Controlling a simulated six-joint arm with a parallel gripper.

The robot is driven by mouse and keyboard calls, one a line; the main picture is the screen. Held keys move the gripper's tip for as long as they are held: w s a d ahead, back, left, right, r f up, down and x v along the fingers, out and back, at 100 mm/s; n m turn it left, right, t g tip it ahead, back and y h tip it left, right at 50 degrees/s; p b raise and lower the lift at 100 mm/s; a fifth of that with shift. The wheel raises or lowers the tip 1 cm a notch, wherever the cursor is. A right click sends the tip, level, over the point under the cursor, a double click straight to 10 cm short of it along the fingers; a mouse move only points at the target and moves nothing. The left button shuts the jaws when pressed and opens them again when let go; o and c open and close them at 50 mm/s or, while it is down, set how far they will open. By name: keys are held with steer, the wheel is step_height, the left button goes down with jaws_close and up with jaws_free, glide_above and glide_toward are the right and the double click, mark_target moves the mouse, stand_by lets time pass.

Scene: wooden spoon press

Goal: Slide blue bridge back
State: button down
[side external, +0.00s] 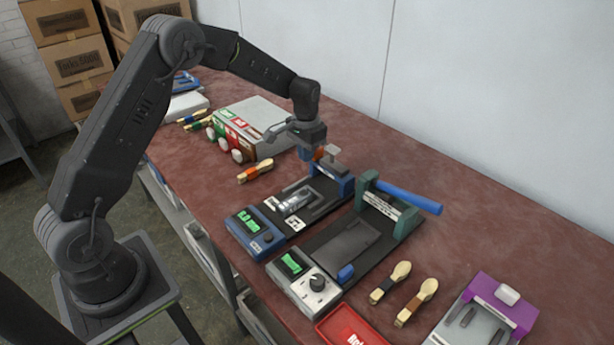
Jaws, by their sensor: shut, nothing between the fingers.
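The blue bridge (345,186) stands upright across the back end of the left press, over its dark bed. A grey block sits on top of it. My gripper (319,154) points down at the bridge's upper left, close to the grey block. Its fingers are shut with nothing between them. I cannot tell from this angle whether the fingertips touch the bridge. The left press has a blue control box (255,232) with a green display at its front and a silver metal piece (294,201) on its bed.
A second press with a green bridge (400,212) and long blue handle (408,198) stands close on the right. Wooden spoons (391,282) lie right of it. A sorting box (250,126) is behind left. A purple-ended fixture (502,302) and red tray (350,327) are front right.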

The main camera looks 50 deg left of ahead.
steer(key=shift+s, duration=0.55)
step_height(320, 180, up, 7)
stand_by(0.5)
steer(key=shift+r, duration=0.1)
steer(key=s+d+r+t, duration=0.2)
steer(key=s+d+r, duration=0.2)
steer(key=s+r, duration=0.3)
steer(key=s+d+r+t, duration=0.1)
steer(key=s+d+r, duration=0.2)
steer(key=s+r, duration=0.45)
steer(key=s+d+t, duration=0.2)
steer(key=s+d, duration=0.1)
steer(key=s, duration=1.2)
steer(key=shift+s+d+f+t, duration=0.25)
steer(key=shift+d+f+t, duration=0.05)
steer(key=shift+d+f, duration=0.15)
